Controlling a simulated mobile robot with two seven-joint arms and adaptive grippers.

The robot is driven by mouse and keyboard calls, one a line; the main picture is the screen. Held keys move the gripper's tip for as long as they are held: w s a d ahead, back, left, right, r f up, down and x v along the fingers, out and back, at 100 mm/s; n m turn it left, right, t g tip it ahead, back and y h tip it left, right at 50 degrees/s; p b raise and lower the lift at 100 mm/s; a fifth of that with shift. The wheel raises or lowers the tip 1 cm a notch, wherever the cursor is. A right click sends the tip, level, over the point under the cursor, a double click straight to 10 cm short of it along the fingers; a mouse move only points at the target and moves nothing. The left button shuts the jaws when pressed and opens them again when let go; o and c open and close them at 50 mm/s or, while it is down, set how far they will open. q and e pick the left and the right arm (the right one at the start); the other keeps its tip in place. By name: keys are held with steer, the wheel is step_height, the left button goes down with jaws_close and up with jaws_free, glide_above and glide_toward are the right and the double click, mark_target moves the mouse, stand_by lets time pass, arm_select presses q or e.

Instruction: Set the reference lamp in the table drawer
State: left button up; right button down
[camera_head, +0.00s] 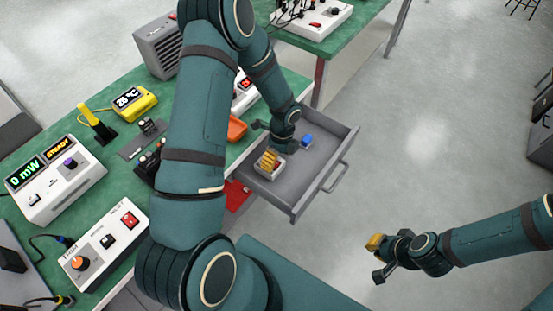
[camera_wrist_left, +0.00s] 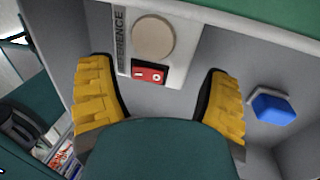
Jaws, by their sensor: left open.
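The reference lamp is a small pale box labelled REFERENCE with a tan round disc and a red switch; in the left wrist view it (camera_wrist_left: 178,55) lies between my left fingers. In the head view the lamp (camera_head: 263,175) sits inside the open grey table drawer (camera_head: 285,202), partly hidden by my left gripper. My left gripper (camera_head: 269,158) is open over it, and in the left wrist view its yellow fingers (camera_wrist_left: 160,98) stand wide apart, with a clear gap on the right. My right gripper (camera_head: 377,259) is open and empty, right of the drawer.
A blue hexagonal piece (camera_head: 307,140) on a pale base is also in the drawer, beside the lamp. The green table (camera_head: 110,172) holds a 0 mW meter (camera_head: 50,180), a switch box (camera_head: 103,246) and a yellow thermometer (camera_head: 132,101). Open floor lies right of the drawer.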

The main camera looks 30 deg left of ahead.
arm_select(q)
steer(key=p+v, duration=0.2)
steer(key=v, duration=0.9)
steer(key=shift+r, duration=0.15)
arm_select(e)
steer(key=r, duration=0.2)
steer(key=shift+s+r, duration=0.3)
